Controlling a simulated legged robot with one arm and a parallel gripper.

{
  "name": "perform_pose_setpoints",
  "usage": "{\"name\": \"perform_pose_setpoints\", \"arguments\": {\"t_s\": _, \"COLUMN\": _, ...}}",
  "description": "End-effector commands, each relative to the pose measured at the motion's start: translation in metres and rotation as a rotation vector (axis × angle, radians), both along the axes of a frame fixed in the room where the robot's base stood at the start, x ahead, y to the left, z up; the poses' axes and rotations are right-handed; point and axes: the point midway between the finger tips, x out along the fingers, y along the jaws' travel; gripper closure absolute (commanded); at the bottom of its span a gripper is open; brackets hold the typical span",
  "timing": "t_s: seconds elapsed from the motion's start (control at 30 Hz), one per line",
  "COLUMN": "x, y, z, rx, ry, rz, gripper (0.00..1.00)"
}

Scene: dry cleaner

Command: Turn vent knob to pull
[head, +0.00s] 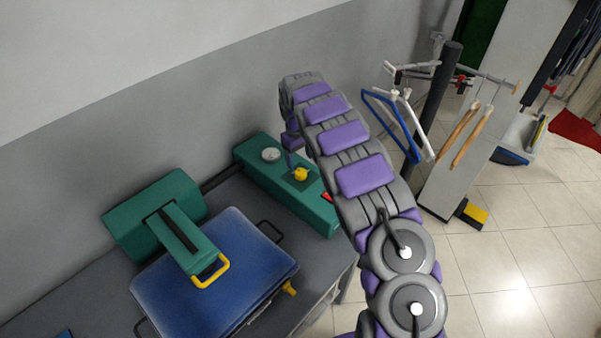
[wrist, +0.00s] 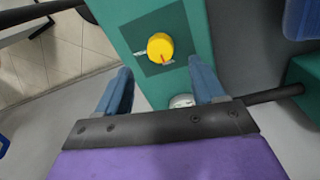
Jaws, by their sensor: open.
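The yellow vent knob (head: 300,174) is on top of a green control box (head: 322,212) at the back of the table. In the wrist view the knob (wrist: 160,47) sits on a dark green square plate (wrist: 150,22), with a small red mark on its lower edge. A light mark shows on the plate left of the knob; its lettering is too small to read. My gripper (wrist: 163,82) is open and empty, its two blue fingers apart, with the knob ahead of the gap between them. In the head view my arm hides part of the gripper, above the box.
A round white gauge (head: 270,154) is on the same box, and a red part (head: 327,197) is near its right end. A blue press (head: 215,275) with a green head (head: 160,215) stands to the left. A hanger rack (head: 440,105) stands at right; the tiled floor beside it is partly clear.

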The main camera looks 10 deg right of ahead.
Motion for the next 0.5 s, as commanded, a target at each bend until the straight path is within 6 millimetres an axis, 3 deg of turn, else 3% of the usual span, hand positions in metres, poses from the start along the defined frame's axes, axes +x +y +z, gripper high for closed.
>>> {"name": "perform_pose_setpoints", "arguments": {"t_s": 0.2, "x": 0.000, "y": -0.002, "z": -0.043, "rx": 0.001, "ry": 0.005, "rz": 0.001, "gripper": 0.31}}
{"name": "perform_pose_setpoints", "arguments": {"t_s": 0.5, "x": 0.001, "y": -0.004, "z": -0.069, "rx": 0.001, "ry": 0.000, "rz": 0.000, "gripper": 0.31}}
